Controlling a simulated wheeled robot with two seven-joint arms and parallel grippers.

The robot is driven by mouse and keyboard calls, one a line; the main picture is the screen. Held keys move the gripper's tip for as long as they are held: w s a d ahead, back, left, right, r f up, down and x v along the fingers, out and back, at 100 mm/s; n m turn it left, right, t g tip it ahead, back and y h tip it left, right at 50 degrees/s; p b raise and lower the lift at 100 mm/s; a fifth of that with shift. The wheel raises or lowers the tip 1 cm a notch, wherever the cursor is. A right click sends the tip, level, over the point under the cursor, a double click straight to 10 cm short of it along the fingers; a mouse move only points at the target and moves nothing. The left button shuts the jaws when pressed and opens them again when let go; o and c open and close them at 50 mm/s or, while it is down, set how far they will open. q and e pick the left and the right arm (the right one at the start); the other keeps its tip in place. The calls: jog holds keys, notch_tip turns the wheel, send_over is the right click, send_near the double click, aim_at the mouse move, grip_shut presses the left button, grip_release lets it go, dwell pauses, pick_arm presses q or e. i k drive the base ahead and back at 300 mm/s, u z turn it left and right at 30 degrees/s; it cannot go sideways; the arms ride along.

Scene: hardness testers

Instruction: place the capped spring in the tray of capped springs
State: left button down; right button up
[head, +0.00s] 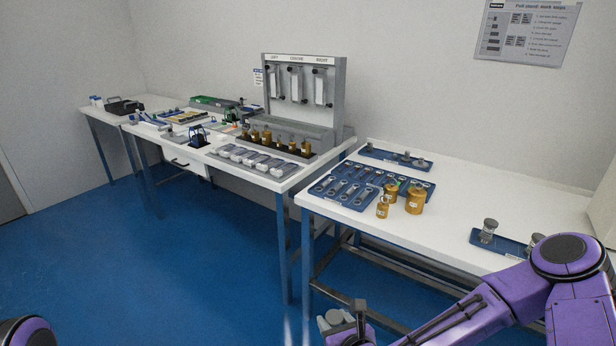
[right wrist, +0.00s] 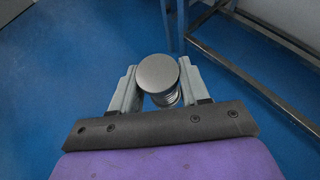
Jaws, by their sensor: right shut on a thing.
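My right gripper (head: 343,318) is low at the bottom of the head view, in front of the right table. It is shut on the capped spring (right wrist: 158,74), whose round grey cap faces the wrist camera with some coils showing below it. The right gripper's two grey fingers (right wrist: 157,92) stand on either side of it. A blue tray (head: 512,246) near the right table's front edge holds capped pieces, one upright at its left end (head: 488,231); its right part is hidden by my right arm. My left gripper is out of view.
The right white table (head: 455,206) also bears blue trays of metal parts (head: 345,198) and brass weights (head: 415,199). A back tray (head: 380,154) holds small parts. The left table has a hook stand (head: 300,95). The tabletop between weights and right tray is clear.

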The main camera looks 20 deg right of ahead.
aim_at(507, 248)
jog(key=z, duration=1.05)
jog(key=i, duration=0.9)
jog(key=z, duration=0.8)
